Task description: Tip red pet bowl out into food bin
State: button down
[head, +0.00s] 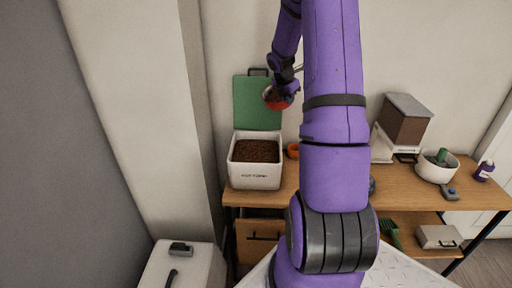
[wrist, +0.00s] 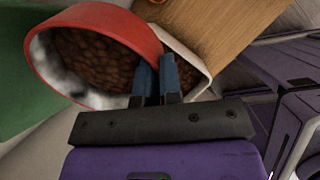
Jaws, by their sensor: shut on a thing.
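My gripper (wrist: 158,70) is shut on the rim of the red pet bowl (wrist: 108,20), with one blue finger on each side of the wall. The bowl holds brown kibble (wrist: 95,55) and has a pale inner side. In the head view my gripper (head: 284,86) holds the red bowl (head: 270,97) in the air, above and slightly right of the white food bin (head: 255,183). The bowl looks tilted there, and my arm hides part of it. The bin is open and full of brown kibble, and its green lid (head: 257,105) stands up behind it.
The bin stands at the left end of a wooden table (head: 410,187). An orange ring-like thing (head: 293,150) lies beside it. A wall is close behind.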

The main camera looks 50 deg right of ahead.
jog(key=a+f+h, duration=0.4)
jog(key=f, duration=0.8)
jog(key=shift+w+a+f+g+h, duration=0.2)
jog(key=shift+w+g+h, duration=0.1)
jog(key=shift+g, duration=0.1)
jog(key=shift+a+f+h+p, duration=0.3)
jog(key=shift+f+h+p, duration=0.1)
jog(key=shift+f+h, duration=0.4)
jog(key=shift+w+a+r+n+g+h+p, duration=0.15)
jog(key=shift+a+h+p, duration=0.25)
jog(key=shift+h, duration=0.4)
jog(key=shift+w+a+r+n+g+h+p, duration=0.2)
jog(key=shift+a+h, duration=0.25)
jog(key=shift+h, duration=0.35)
dwell(0.7)
jog(key=shift+a+r+h, duration=0.2)
jog(key=shift+a+h, duration=0.7)
jog(key=shift+a, duration=0.1)
jog(key=shift+w+a+r+h, duration=0.15)
jog(key=shift+a+h, duration=0.55)
jog(key=shift+h, duration=0.5)
dwell(1.1)
